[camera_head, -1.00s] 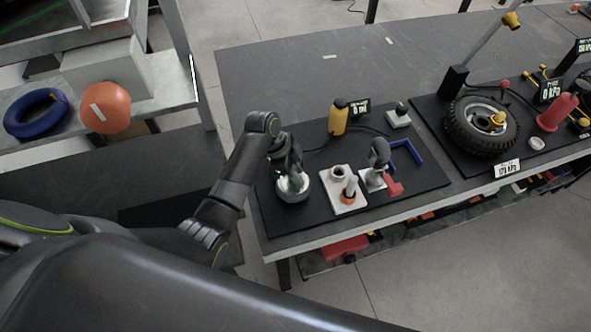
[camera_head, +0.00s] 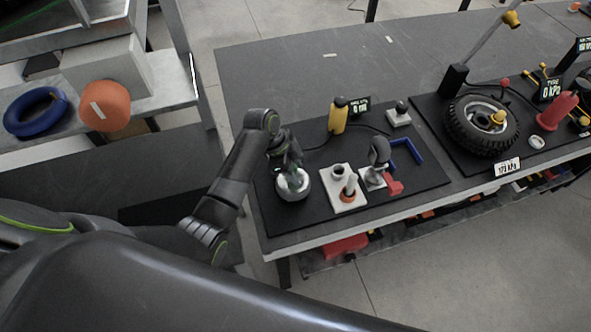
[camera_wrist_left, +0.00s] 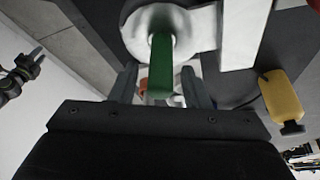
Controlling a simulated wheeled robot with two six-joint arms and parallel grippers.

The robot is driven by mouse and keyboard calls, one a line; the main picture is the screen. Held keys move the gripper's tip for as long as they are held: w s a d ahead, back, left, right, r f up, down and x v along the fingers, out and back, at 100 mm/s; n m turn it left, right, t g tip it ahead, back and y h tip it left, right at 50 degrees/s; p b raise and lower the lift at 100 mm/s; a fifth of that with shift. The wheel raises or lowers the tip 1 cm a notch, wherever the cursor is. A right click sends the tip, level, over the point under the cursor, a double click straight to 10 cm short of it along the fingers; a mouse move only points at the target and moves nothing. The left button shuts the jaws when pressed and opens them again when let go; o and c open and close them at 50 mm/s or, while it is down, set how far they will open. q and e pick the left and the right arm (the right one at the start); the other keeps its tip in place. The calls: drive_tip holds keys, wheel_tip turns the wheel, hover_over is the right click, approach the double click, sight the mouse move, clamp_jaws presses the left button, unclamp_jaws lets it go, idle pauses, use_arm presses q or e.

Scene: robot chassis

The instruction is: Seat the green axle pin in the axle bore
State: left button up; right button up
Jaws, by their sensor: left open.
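The green axle pin (camera_head: 292,182) stands at the middle of a round silver hub (camera_head: 302,193) on the near left of the black mat. In the left wrist view the pin (camera_wrist_left: 160,70) is a plain green cylinder, its far end at the light ring in the hub's (camera_wrist_left: 198,28) centre, where the axle bore seems to be. How deep it sits cannot be told. My left gripper (camera_head: 291,168) is just above the hub. In its wrist view the open fingers (camera_wrist_left: 158,88) stand on either side of the pin, with gaps visible.
Right of the hub, a white plate (camera_head: 345,207) carries a collar and an upright pin with an orange base. Beyond stand a grey-and-red clamp (camera_head: 378,160), a blue bracket (camera_head: 407,151) and a yellow bottle (camera_head: 338,118). The table's far left (camera_head: 270,85) is clear.

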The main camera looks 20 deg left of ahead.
use_arm(q)
drive_tip(key=b+v, duration=0.1)
drive_tip(key=v, duration=1)
drive_tip(key=shift+r, duration=0.2)
drive_tip(key=shift+s, duration=0.1)
